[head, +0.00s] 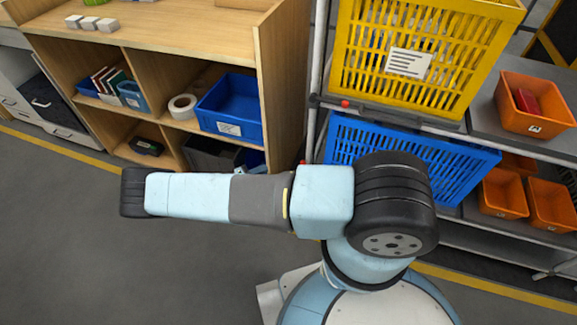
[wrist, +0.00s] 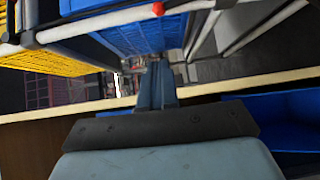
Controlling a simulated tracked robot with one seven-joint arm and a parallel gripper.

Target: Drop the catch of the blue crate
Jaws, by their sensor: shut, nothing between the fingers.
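The blue crate (head: 330,135) sits low in a rack under a yellow crate (head: 420,45); my arm covers part of its front in the head view. Its blue mesh also shows in the wrist view (wrist: 145,38). A red knob (head: 345,103) is on the dark rail between the crates, and shows at the top of the wrist view (wrist: 158,8). I cannot tell whether it belongs to the blue crate's catch. My gripper (wrist: 156,66) is shut and empty, apart from the crate, its fingers pointing towards the rack. In the head view it is mostly hidden behind my arm.
A wooden shelf unit (head: 285,75) stands left of the rack, with a blue bin (head: 230,105) in it; its edge runs close to my gripper in the wrist view. Orange bins (head: 535,105) stand right of the crates. The grey floor at left is clear.

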